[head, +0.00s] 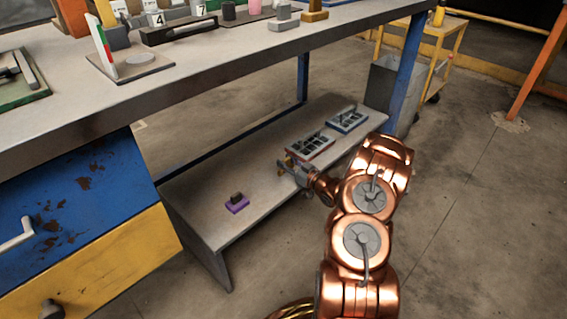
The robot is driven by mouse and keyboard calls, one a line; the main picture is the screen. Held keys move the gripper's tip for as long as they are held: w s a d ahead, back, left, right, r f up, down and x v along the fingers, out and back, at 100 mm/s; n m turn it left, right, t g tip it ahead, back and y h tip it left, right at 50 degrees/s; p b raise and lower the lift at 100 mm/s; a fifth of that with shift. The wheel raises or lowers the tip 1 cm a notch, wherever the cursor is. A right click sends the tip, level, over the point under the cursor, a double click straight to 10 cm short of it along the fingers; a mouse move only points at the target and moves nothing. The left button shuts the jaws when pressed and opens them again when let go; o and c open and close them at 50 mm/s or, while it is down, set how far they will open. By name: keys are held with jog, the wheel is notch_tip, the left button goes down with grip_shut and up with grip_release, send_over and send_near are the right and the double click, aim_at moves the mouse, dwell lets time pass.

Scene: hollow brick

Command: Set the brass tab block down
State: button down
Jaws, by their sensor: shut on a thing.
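My gripper (288,168) is at the end of my copper-coloured arm, over the low grey shelf (270,180) under the workbench. It is shut on a small brass-coloured piece, the brass tab block (289,160), which is partly hidden by the fingers. The held block is just left of a grey hollow brick (310,147) with reddish edges and dark openings. A second hollow brick (347,120), with bluish edges, lies farther back to the right. I cannot tell whether the held block touches the shelf.
A purple block (237,204) with a brown top sits near the shelf's front. The shelf between it and my gripper is bare. The workbench (220,75) overhangs the shelf, with a blue leg (410,70) at right. A grey bin (385,85) stands behind the shelf.

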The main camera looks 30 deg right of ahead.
jog(key=shift+x, duration=0.8)
jog(key=shift+w+f+b, duration=0.15)
jog(key=shift+f+b, duration=0.05)
jog(key=shift+b, duration=0.3)
jog(key=shift+r, duration=0.15)
jog(key=c, duration=1.1)
grip_release()
jog(key=o, duration=0.4)
jog(key=shift+c, duration=0.2)
